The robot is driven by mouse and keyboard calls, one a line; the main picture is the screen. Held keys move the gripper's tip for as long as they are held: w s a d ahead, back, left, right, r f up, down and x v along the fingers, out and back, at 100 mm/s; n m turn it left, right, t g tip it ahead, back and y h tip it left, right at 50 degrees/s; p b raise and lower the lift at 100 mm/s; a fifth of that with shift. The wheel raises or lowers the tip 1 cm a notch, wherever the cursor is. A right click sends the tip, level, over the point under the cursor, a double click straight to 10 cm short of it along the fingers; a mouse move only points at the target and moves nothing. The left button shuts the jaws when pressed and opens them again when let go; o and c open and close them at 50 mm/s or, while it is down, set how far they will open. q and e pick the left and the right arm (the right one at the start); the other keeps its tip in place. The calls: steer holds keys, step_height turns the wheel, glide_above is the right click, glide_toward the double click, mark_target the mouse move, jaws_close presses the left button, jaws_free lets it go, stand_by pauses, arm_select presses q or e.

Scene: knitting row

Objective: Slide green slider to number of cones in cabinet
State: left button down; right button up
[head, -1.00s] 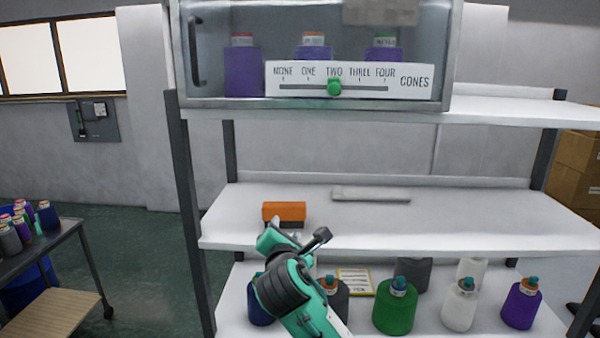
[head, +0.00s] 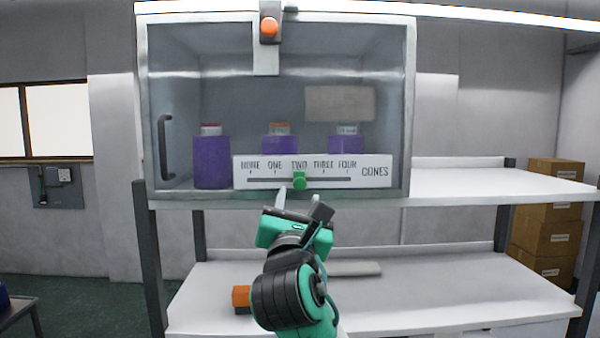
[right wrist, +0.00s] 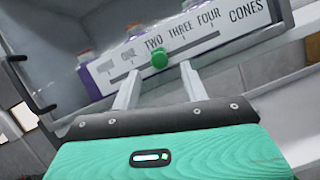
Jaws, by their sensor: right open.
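The green slider (head: 299,180) sits at the TWO mark on the white scale plate (head: 375,170), which reads NONE to FOUR and CONES. Three purple cones stand in the glass-fronted cabinet (head: 408,110): left (head: 211,160), middle (head: 279,142) and right (head: 346,142). The plate hides the lower parts of the middle and right ones. My right gripper (head: 296,190) is open and empty just below the slider. In the right wrist view the slider (right wrist: 160,60) shows beyond the gap between the fingers (right wrist: 158,85), apart from them. My left gripper is out of view.
The cabinet door has a dark handle (head: 166,147) at left. An orange button (head: 269,27) is on top. The shelf below (head: 440,290) bears an orange block (head: 241,297) and a flat grey bar (head: 355,269). Cardboard boxes (head: 548,238) stand at right.

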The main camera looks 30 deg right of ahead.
mark_target(301, 185)
steer(key=p+x, duration=0.2)
steer(key=x, duration=0.3)
steer(key=shift+a+r, duration=0.1)
steer(key=shift+a, duration=0.05)
steer(key=shift+w+d+r, duration=0.1)
steer(key=shift+w+d, duration=0.35)
steer(key=shift+w, duration=0.05)
steer(key=shift+c, duration=0.3)
jaws_close()
steer(key=shift+d, duration=0.1)
